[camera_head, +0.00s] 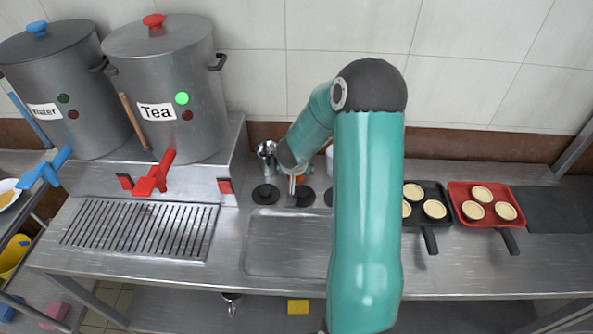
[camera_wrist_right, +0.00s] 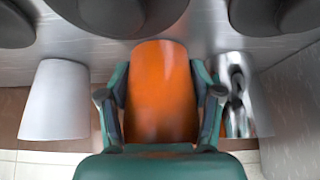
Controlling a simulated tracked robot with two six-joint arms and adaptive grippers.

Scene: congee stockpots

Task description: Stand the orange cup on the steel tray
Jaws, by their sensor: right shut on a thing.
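The orange cup (camera_wrist_right: 162,95) is between the two fingers of my right gripper (camera_wrist_right: 160,100) in the right wrist view. The fingers are shut on its sides. My left gripper is not in view.
A white cup (camera_wrist_right: 55,100) and a shiny steel cup (camera_wrist_right: 232,95) stand on either side of the orange cup. Dark round pads (camera_head: 265,194) lie just behind the tray. Tea (camera_head: 165,85) and water pots stand left; black and red pans (camera_head: 460,192) lie right.

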